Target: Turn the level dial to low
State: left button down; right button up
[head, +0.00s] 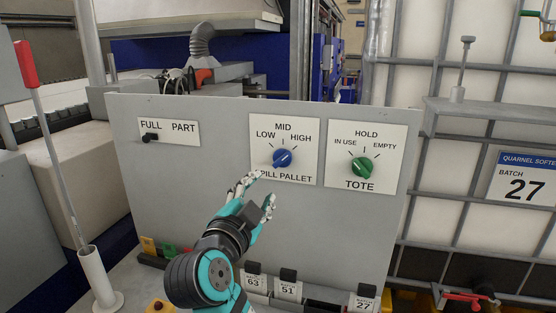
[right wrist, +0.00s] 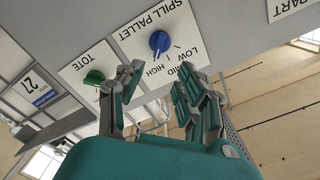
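The level dial is a blue knob (head: 282,158) on a white plate marked LOW, MID and HIGH, labelled SPILL PALLET, on the grey panel. Its grip looks turned toward HIGH. It also shows in the right wrist view (right wrist: 159,41), where the picture is upside down. My right gripper (head: 257,192) is open and empty, below and a little left of the dial, apart from it. In the right wrist view its fingers (right wrist: 160,92) are spread, with the dial beyond the gap between them. My left gripper is not in view.
A green TOTE knob (head: 362,167) sits right of the dial. A small black FULL/PART switch (head: 150,138) is at the panel's left. Batch tags (head: 288,289) line the panel's bottom. A red-handled rod (head: 28,65) stands at the left in a white holder.

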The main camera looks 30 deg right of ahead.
aim_at(279, 163)
jog(key=p+x, duration=0.6)
jog(key=x, duration=0.7)
jog(key=shift+w+r, duration=0.1)
jog(key=shift+w, duration=0.05)
jog(key=shift+w+d, duration=0.3)
jog(key=shift+d, duration=0.05)
grip_shut()
